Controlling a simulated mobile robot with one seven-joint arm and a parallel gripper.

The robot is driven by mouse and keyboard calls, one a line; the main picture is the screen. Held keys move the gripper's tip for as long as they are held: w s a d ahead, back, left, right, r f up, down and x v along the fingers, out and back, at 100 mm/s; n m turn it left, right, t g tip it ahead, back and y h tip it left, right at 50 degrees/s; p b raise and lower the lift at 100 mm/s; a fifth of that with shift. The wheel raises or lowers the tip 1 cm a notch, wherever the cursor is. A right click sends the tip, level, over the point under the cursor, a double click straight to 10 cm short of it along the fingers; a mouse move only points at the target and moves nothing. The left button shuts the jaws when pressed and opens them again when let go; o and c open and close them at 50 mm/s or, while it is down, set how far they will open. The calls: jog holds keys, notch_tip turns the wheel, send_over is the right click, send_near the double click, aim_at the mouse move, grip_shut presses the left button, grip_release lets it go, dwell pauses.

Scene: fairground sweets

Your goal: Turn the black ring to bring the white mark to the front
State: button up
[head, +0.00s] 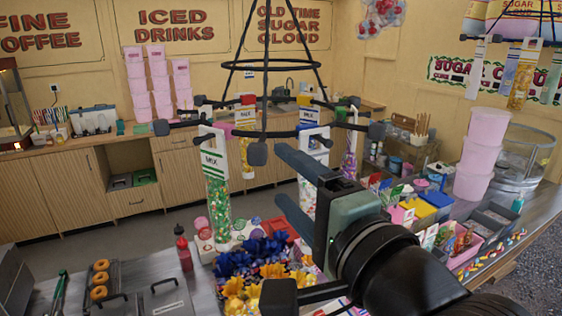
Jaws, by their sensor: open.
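The black ring (283,134) hangs level from black rods in the head view, with a smaller black hoop (262,69) above it. Hooks with blunt black ends stick out around it. I cannot pick out the white mark on the ring. My gripper (279,173) is open, its two fingers pointing left, below the ring's front right side. It seems apart from the ring and holds nothing. My gripper partly hides the bags behind it.
Below is a counter with blue and yellow wrapped sweets (245,262), a red bottle (184,249) and doughnuts (100,279). At right stand pink tubs (482,150) and a clear-walled round bowl (524,158). Another hanging rack with bags (522,75) is at the upper right.

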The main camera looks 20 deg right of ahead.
aim_at(384, 134)
jog(key=w, duration=0.9)
jog(key=shift+w+a, duration=0.2)
jog(key=shift+a, duration=0.05)
jog(key=c, duration=0.9)
jog(key=shift+s+d+p, duration=0.3)
jog(key=shift+s+d, duration=0.15)
jog(key=shift+d, duration=1.5)
jog(key=shift+s+d+p, duration=0.3)
jog(key=shift+s+d, duration=0.15)
jog(key=shift+d, duration=1.45)
jog(key=shift+s+d+p, duration=0.3)
jog(key=shift+s+d, duration=0.15)
jog(key=shift+d, duration=1.5)
jog(key=shift+w+d, duration=0.6)
jog(key=shift+d, duration=1.35)
jog(key=shift+w+d, duration=0.55)
jog(key=shift+d, duration=1.35)
jog(key=shift+w+d, duration=0.6)
jog(key=shift+d, duration=1.35)
